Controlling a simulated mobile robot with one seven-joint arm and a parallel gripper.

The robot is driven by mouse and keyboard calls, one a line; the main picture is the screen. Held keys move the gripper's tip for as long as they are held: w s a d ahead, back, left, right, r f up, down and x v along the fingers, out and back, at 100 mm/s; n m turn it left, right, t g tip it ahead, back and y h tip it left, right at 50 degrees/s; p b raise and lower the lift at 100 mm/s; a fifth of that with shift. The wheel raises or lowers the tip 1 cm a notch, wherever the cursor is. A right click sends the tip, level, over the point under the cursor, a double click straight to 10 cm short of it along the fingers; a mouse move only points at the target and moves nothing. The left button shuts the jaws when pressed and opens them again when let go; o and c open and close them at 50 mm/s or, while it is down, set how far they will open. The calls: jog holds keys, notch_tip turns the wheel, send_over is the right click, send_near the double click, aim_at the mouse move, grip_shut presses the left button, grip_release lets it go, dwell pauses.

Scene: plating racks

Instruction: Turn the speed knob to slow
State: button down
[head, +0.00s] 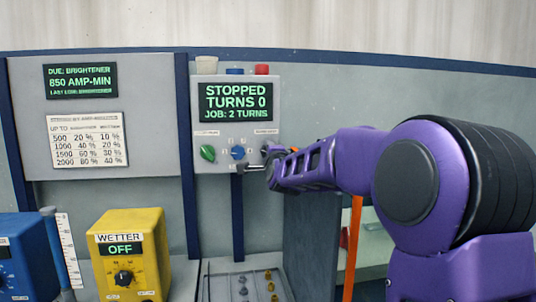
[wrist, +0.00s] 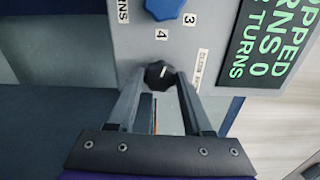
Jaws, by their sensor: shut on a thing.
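The control box (head: 236,173) on the back wall has a display reading STOPPED, TURNS 0, JOB: 2 TURNS. A black knob (wrist: 159,75) sits at the box's lower right corner, with a small white pointer mark. A label lies beside it, too small to read, so I cannot tell which setting it points to. My gripper (wrist: 160,84) has a finger on each side of the black knob and is shut on it. In the head view my gripper (head: 262,160) reaches the box from the right and largely hides this knob.
A blue numbered knob (head: 238,153) is close beside my gripper, with a green knob (head: 208,153) farther left. Coloured caps, including a red one (head: 262,69), top the box. A yellow WETTER unit (head: 130,258) reading OFF stands lower left. A tray (head: 207,285) with small parts lies below.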

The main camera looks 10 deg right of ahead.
jog(key=shift+n, duration=1.7)
jog(key=shift+c, duration=1.6)
grip_release()
